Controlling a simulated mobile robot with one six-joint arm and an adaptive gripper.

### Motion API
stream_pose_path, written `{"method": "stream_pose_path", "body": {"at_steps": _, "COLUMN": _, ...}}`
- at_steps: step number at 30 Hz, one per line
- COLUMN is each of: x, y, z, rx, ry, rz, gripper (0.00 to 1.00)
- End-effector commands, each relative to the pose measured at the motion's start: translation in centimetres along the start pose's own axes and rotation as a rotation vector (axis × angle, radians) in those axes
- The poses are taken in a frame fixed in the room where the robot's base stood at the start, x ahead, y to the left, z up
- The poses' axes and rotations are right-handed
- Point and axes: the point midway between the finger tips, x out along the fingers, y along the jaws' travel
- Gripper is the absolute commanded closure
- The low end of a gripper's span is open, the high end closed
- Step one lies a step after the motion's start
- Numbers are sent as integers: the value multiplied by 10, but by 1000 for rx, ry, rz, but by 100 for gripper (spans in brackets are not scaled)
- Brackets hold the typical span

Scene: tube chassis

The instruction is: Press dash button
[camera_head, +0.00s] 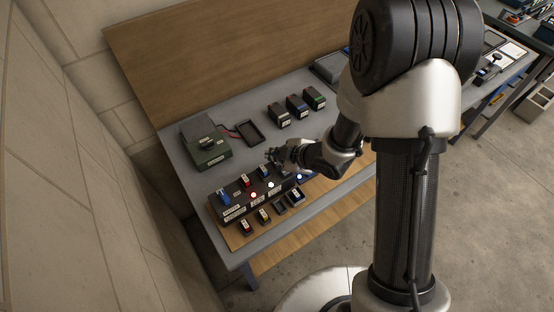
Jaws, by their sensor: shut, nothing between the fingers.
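A dark switch panel (233,210) lies near the front edge of the grey workbench (178,172). It carries coloured switches, a red-lit button (253,195) and a white-lit button (270,185). A bluish-white light (299,177) shows at its right end, close to my arm. The labels are too small to read, so I cannot tell which one is the dash button. My gripper (271,157) is shut and empty, over the panel's right back part. I cannot tell whether it touches the panel. My wrist hides part of the panel's right end.
A green box (205,150) with a red cable and a black tray (250,133) stand behind the panel. Several small dark boxes (297,106) stand further back. Small coloured modules (262,216) lie in front. A wooden board (190,55) rises behind the bench.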

Motion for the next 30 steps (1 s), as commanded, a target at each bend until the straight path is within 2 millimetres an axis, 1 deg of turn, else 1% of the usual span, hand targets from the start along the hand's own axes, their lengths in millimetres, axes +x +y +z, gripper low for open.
{"method": "stream_pose_path", "body": {"at_steps": 10, "x": -3, "y": 2, "z": -2, "rx": 0, "ry": 0, "rz": 0, "gripper": 100}}
{"method": "stream_pose_path", "body": {"at_steps": 25, "x": -37, "y": 27, "z": -27, "rx": 0, "ry": 0, "rz": 0, "gripper": 100}}
{"method": "stream_pose_path", "body": {"at_steps": 30, "x": -42, "y": 31, "z": -31, "rx": 0, "ry": 0, "rz": -1, "gripper": 100}}
